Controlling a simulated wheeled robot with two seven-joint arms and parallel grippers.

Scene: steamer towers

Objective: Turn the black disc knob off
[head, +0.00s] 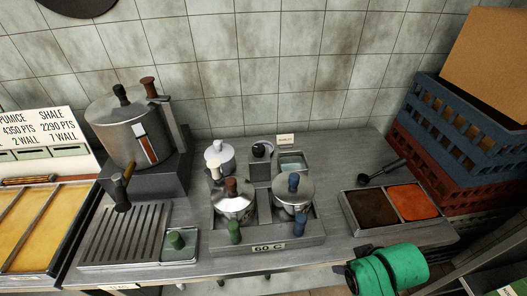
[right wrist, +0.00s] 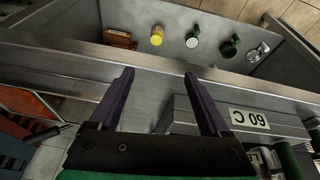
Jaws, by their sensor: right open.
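A dark round disc (head: 262,150) sits on a small metal block behind the two lidded pots in the head view. It looks like the black disc knob, but its setting is too small to read. My right gripper (right wrist: 160,75) is open and empty in the right wrist view, its purple fingers over the counter's front edge. The green part of my right arm (head: 392,268) shows at the front right in the head view, well apart from the disc. My left gripper is not in view.
Two lidded pots (head: 233,201) (head: 293,194) stand in the tray marked 60 C (head: 268,247). A large steamer (head: 131,134) stands at left. A two-part sauce tray (head: 395,226) and stacked crates (head: 470,120) are at right. Below the edge are a yellow cylinder (right wrist: 157,36) and green fittings (right wrist: 230,46).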

